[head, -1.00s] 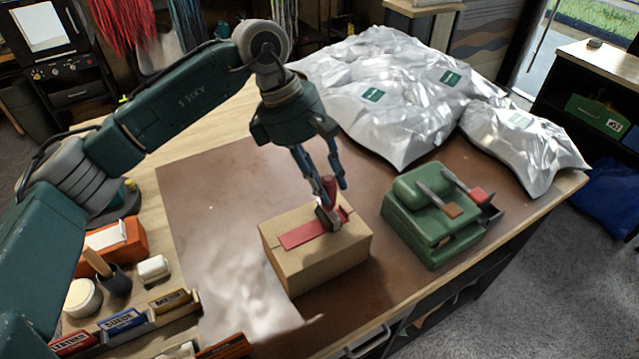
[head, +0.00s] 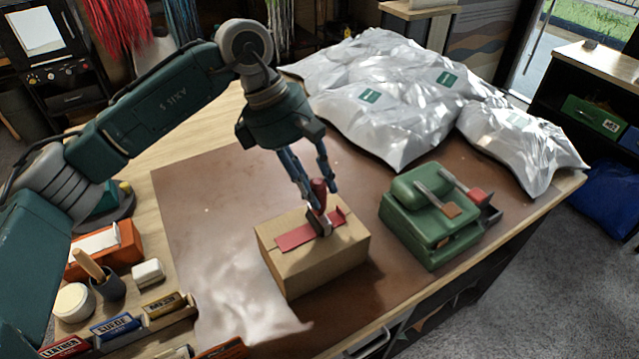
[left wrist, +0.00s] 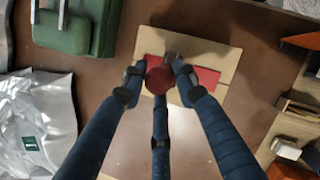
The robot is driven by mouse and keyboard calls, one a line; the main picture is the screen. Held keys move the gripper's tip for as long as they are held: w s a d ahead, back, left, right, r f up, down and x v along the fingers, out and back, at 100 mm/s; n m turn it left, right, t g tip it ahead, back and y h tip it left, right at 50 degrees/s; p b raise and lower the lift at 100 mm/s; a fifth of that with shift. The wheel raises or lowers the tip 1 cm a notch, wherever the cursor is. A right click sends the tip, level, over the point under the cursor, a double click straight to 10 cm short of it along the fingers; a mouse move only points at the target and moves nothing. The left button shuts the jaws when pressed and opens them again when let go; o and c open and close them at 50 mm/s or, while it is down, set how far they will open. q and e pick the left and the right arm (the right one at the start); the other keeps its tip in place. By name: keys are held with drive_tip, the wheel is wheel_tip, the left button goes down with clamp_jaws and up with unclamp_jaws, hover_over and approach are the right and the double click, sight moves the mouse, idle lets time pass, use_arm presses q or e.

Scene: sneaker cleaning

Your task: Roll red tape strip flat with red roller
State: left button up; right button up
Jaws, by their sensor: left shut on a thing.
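A red tape strip (head: 294,240) lies along the top of a cardboard box (head: 315,270) on the brown mat. It also shows on both sides of the roller in the left wrist view (left wrist: 207,76). My left gripper (head: 315,200) is shut on the red handle of the roller (head: 319,189) and holds it upright over the box. The roller's dark head is at the strip, right of its middle; I cannot tell whether it presses on it. The handle's round end shows between the fingers in the left wrist view (left wrist: 159,79). My right gripper is not in view.
A green tape dispenser (head: 432,220) stands right of the box. Silvery bags (head: 390,110) fill the back of the table. Labelled boxes (head: 118,326), a brush cup (head: 110,286) and an orange box (head: 97,250) stand at left.

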use_arm(q)
drive_tip(key=shift+s+a+b, duration=1.45)
drive_tip(key=shift+s+a, duration=0.65)
drive_tip(key=shift+a, duration=1)
drive_tip(key=shift+w+d, duration=0.5)
drive_tip(key=shift+d, duration=0.25)
drive_tip(key=shift+w+d, duration=0.5)
drive_tip(key=shift+d, duration=0.25)
drive_tip(key=shift+w+d, duration=0.5)
drive_tip(key=shift+d, duration=0.25)
drive_tip(key=shift+w, duration=0.1)
drive_tip(key=shift+w+d+f, duration=0.1)
drive_tip(key=shift+w+d, duration=0.2)
drive_tip(key=shift+d, duration=0.2)
drive_tip(key=shift+w+d, duration=0.3)
drive_tip(key=shift+d, duration=0.2)
drive_tip(key=shift+w+d, duration=0.65)
drive_tip(key=shift+d, duration=0.35)
